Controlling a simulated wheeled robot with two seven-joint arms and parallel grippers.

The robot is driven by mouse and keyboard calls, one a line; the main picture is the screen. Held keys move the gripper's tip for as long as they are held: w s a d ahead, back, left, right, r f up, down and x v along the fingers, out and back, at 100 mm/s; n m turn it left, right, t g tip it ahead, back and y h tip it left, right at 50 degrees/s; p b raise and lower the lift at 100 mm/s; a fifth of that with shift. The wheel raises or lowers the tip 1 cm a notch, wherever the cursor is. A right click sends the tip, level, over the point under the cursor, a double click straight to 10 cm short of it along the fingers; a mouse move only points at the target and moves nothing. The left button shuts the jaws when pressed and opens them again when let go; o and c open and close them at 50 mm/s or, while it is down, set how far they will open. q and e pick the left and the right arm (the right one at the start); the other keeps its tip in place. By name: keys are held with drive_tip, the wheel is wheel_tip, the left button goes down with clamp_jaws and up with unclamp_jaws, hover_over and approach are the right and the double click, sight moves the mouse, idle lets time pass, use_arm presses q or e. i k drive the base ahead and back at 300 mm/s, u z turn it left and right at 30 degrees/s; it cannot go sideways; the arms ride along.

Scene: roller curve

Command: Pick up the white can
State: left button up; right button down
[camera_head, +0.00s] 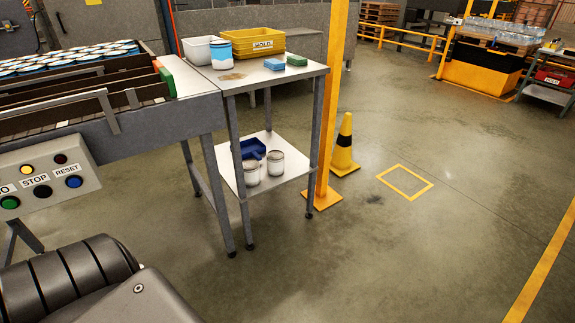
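A white can with a blue band (220,60) stands upright on the top of a small metal side table (262,86). A plain whitish can (251,176) and another whitish can (275,166) stand on the table's lower shelf, beside a blue bin. Part of my own arm shows at the bottom left, far from these cans. Neither gripper is in the picture.
A conveyor (170,114) with many blue-and-white cans (75,56) adjoins the table. A control box (60,181) is on its front. Yellow trays (257,41) and a white tub (198,52) share the tabletop.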

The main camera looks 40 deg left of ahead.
sight(250, 167)
drive_tip(key=z, duration=0.35)
drive_tip(key=i, duration=2.15)
drive_tip(key=u, duration=0.3)
drive_tip(key=i, duration=1)
drive_tip(key=u, duration=1.6)
drive_tip(key=i, duration=0.9)
drive_tip(key=u, duration=0.85)
